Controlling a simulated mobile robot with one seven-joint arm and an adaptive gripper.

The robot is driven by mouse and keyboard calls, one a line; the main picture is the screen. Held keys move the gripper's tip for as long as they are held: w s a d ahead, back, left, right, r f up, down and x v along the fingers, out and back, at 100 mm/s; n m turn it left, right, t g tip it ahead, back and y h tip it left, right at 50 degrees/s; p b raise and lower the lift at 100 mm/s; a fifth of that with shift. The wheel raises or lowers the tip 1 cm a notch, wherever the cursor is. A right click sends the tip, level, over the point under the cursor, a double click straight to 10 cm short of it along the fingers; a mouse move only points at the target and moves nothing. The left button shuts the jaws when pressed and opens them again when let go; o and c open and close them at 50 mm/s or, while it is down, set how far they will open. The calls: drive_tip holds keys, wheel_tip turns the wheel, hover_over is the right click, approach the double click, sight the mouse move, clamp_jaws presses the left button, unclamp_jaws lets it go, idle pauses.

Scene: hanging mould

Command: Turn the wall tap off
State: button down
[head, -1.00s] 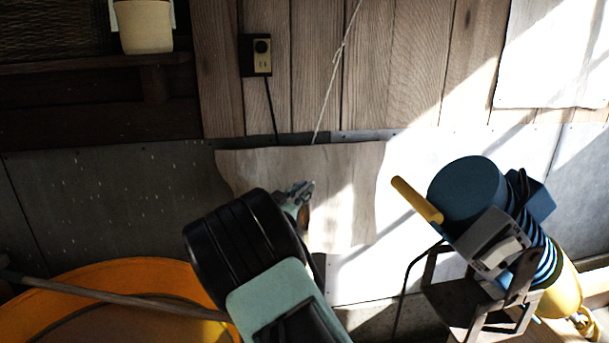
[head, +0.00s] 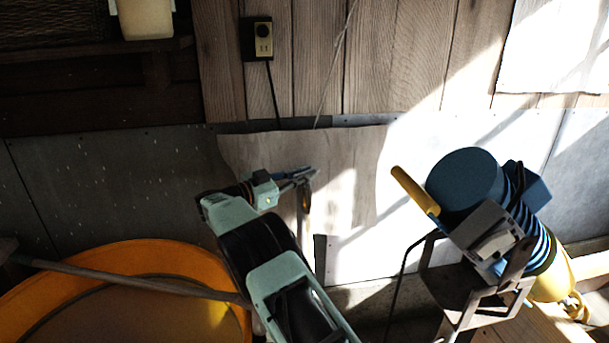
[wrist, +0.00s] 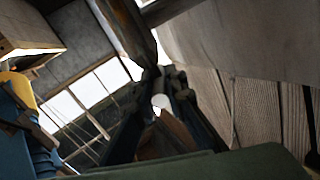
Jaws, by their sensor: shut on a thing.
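What looks like the wall tap, a small brownish-yellow fitting (head: 306,196), shows at my gripper's tips in front of the pale sheet on the wall. It is mostly hidden, and its handle position cannot be made out. My gripper (head: 307,174) reaches right from the wrist and is shut on part of the tap. In the wrist view my gripper's dark fingers (wrist: 161,78) close together in the middle. A brown bar (wrist: 128,28) runs down to their tips, perhaps part of the tap or its pipe.
A blue and yellow machine (head: 468,182) on a dark frame stands to the right. An orange round tub (head: 140,255) with a long pole (head: 130,283) across it lies at lower left. A socket (head: 260,40) is on the wooden wall above.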

drive_tip(key=shift+r+m+g+h, duration=0.1)
drive_tip(key=shift+m+g+h, duration=0.3)
drive_tip(key=shift+g, duration=0.2)
idle(0.3)
drive_tip(key=c, duration=2)
unclamp_jaws()
drive_tip(key=shift+o, duration=0.2)
drive_tip(key=v, duration=1.2)
